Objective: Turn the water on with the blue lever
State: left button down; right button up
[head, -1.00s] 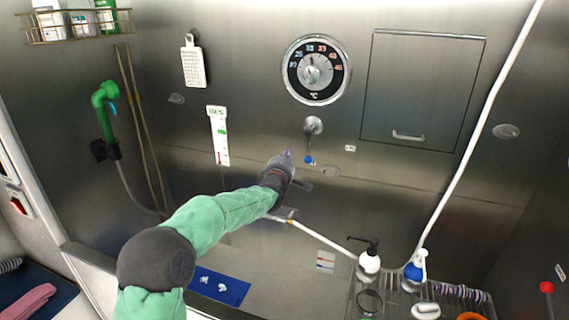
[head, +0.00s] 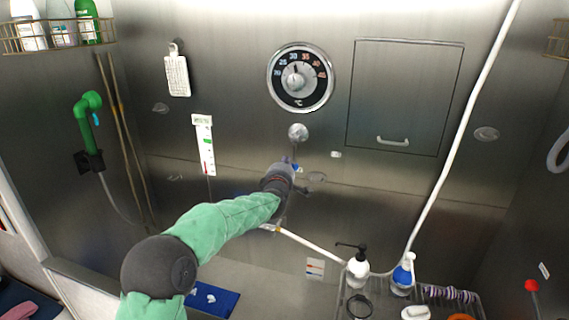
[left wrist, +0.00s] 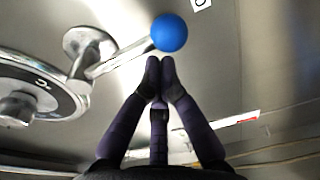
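The lever's round metal mount (head: 298,132) is on the steel wall below the temperature dial. Its blue ball end (head: 295,167) hangs below the mount and is partly hidden by my left gripper (head: 287,168). In the left wrist view the metal lever (left wrist: 115,62) runs from its mount to the blue ball (left wrist: 169,32). The fingers of my left gripper (left wrist: 160,66) are closed together with nothing between them. Their tips are right by the ball; I cannot tell whether they touch it. My right gripper is not in view.
The temperature dial (head: 300,77) is above the lever. A wall hatch (head: 405,97) and a white hose (head: 462,130) are to the right. A rack (head: 340,300) with pump bottles stands lower right. A green shower head (head: 88,115) hangs at the left.

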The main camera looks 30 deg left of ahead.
aim_at(297, 165)
pick_arm(q)
jog(key=shift+w+d+f+n+b, duration=0.1)
jog(key=shift+d+n+b, duration=0.25)
jog(key=shift+n, duration=0.1)
jog(key=shift+w+d+f+n+b, duration=0.1)
jog(key=shift+d+n+b, duration=0.15)
jog(key=shift+n, duration=0.2)
jog(key=shift+w+d+f+n+b, duration=0.1)
jog(key=shift+d+n+b, duration=0.3)
jog(key=shift+d+n, duration=0.3)
jog(key=shift+w+d+n+h+b, duration=0.15)
jog(key=shift+d+n+h+b, duration=0.2)
jog(key=shift+d+n, duration=0.35)
jog(key=shift+w+d+r+n+g+h, duration=0.25)
jog(key=shift+d+r+n, duration=0.55)
jog(key=shift+n, duration=0.8)
jog(key=shift+w+d+r+n+h, duration=0.2)
jog(key=shift+d+r+n+h, duration=0.3)
jog(key=shift+d+n, duration=0.8)
jog(key=shift+w+d+r+n+g+h, duration=0.2)
jog(key=shift+d+r+n, duration=0.5)
jog(key=shift+n, duration=1.2)
jog(key=shift+a+r, duration=0.15)
